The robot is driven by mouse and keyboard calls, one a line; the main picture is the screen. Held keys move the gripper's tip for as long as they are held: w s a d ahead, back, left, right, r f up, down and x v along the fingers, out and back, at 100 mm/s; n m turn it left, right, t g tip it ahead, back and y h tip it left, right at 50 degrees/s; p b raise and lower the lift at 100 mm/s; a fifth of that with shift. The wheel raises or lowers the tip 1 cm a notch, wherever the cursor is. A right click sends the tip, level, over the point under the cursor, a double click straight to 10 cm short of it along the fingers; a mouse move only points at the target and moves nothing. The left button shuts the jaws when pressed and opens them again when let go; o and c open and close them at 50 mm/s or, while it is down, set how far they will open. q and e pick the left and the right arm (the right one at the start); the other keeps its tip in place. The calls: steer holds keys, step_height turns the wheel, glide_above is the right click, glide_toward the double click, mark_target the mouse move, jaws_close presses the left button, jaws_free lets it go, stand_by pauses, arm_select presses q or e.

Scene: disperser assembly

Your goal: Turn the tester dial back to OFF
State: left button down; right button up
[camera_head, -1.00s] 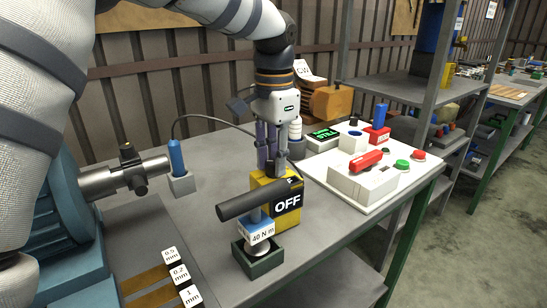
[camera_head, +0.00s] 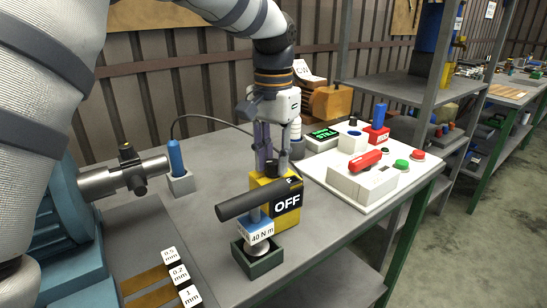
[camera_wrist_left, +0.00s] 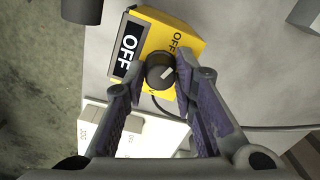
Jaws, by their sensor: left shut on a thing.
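The tester is a yellow and black box (camera_head: 262,184) on the bench, with a large OFF sign on its front. It also shows in the left wrist view (camera_wrist_left: 192,28). Its round black dial (camera_wrist_left: 158,72) is on top and has a white pointer mark aimed up and to the right there. OFF is also lettered on the yellow top near the dial. My left gripper (camera_head: 269,160) points down over the box. Its fingers sit on either side of the dial, shut on it (camera_wrist_left: 160,78). My right gripper is not in view.
A torque tool with a dark handle (camera_head: 250,199), tagged 40 N m, stands in a green holder (camera_head: 264,264) just in front of the tester. A white board (camera_head: 331,190) with a red-handled fixture and buttons is to the right. A blue-handled tool (camera_head: 175,156) stands at left.

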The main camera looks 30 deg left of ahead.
mark_target(274, 161)
arm_select(q)
steer(key=c, duration=1.3)
jaws_free()
steer(key=shift+r, duration=0.1)
step_height(274, 161, up, 12)
